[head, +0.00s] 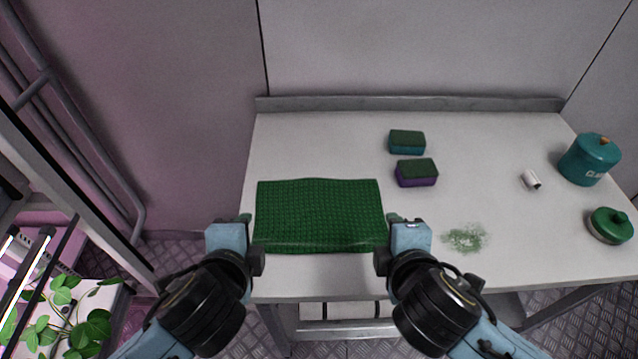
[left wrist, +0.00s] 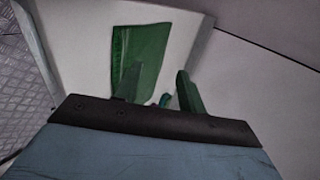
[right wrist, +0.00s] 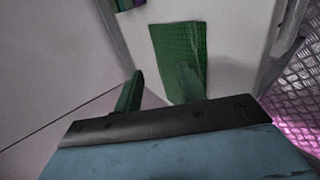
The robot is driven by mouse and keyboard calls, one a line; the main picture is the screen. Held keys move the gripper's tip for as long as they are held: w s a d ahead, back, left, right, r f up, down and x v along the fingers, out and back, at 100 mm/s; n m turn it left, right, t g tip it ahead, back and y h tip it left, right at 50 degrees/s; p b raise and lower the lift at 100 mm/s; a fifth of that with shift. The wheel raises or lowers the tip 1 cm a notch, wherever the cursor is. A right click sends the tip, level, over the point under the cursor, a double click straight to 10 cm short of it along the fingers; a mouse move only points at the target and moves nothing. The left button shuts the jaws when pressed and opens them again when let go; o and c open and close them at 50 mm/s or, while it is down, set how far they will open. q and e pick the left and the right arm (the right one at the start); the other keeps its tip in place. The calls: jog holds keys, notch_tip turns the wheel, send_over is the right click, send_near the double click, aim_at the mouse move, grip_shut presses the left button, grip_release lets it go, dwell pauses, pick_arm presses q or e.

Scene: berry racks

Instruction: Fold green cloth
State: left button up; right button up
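The green cloth (head: 318,210) lies spread out as a rough rectangle on the white table, its near edge slightly raised or curled. My left gripper (head: 248,240) is at the cloth's near left corner, and my right gripper (head: 386,240) is at its near right corner. In the left wrist view the cloth (left wrist: 140,52) shows behind one finger, and the two fingers stand apart. In the right wrist view the cloth (right wrist: 180,50) is also behind one finger, with the fingers apart. Whether the fingers touch the cloth cannot be told.
A teal-and-green sponge (head: 406,141) and a purple-and-green sponge (head: 416,172) lie right of the cloth's far side. A green stain (head: 464,238), a small white cylinder (head: 531,180), a teal canister (head: 589,160) and a green lidded pot (head: 610,225) are farther right. The table (head: 320,145) is clear behind the cloth.

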pick_arm(q)
jog(key=s+a+f+n+g, duration=0.7)
jog(key=s+a+f+n, duration=0.3)
jog(key=s+n, duration=0.4)
pick_arm(e)
jog(key=s+d+f+m+g, duration=0.7)
jog(key=s+d+f+m, duration=0.25)
jog(key=s+m, duration=0.5)
pick_arm(q)
notch_tip(320, 180, down, 25)
jog(key=s+n+g, duration=0.2)
pick_arm(e)
notch_tip(320, 180, down, 26)
jog(key=s+m+g, duration=0.1)
jog(key=m+g, duration=0.1)
pick_arm(q)
jog(key=s+a+f, duration=0.2)
jog(key=s+f, duration=1.2)
jog(key=s, duration=0.1)
jog(key=shift+s+a+f+m+g, duration=0.2)
jog(key=shift+s+a+m+g, duration=0.1)
jog(key=shift+a+g, duration=0.1)
pick_arm(e)
jog(key=s+d+f, duration=0.3)
jog(key=s+f, duration=1.1)
jog(key=s, duration=0.2)
jog(key=shift+n+g, duration=0.35)
jog(key=shift+g, duration=0.05)
